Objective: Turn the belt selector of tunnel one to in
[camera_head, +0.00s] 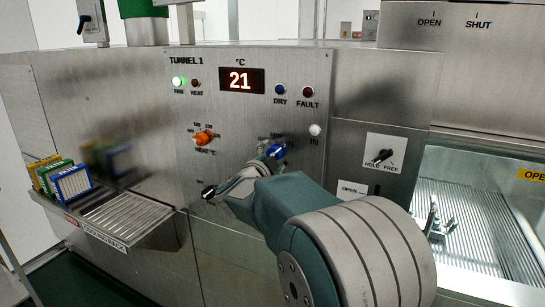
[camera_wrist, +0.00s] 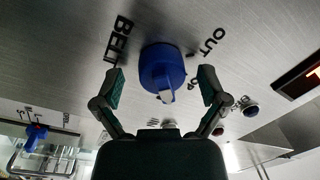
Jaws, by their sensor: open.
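The belt selector is a blue knob (camera_wrist: 162,68) on the brushed-metal panel, next to the lettering BELT and OUT in the wrist view. Its pale pointer tip (camera_wrist: 166,96) faces down in that picture. My gripper (camera_wrist: 163,85) is open, with one fingertip on each side of the knob and visible gaps to it. In the head view the blue knob (camera_head: 276,151) shows just above my wrist, below the tunnel 1 display; my arm hides part of its surroundings. I cannot read its setting there.
An orange knob (camera_head: 203,138) sits left of the blue one. A white lamp (camera_head: 315,130) above IN is to its right. The display (camera_head: 241,80) reads 21. A HOLD/FREE switch (camera_head: 380,156) is further right.

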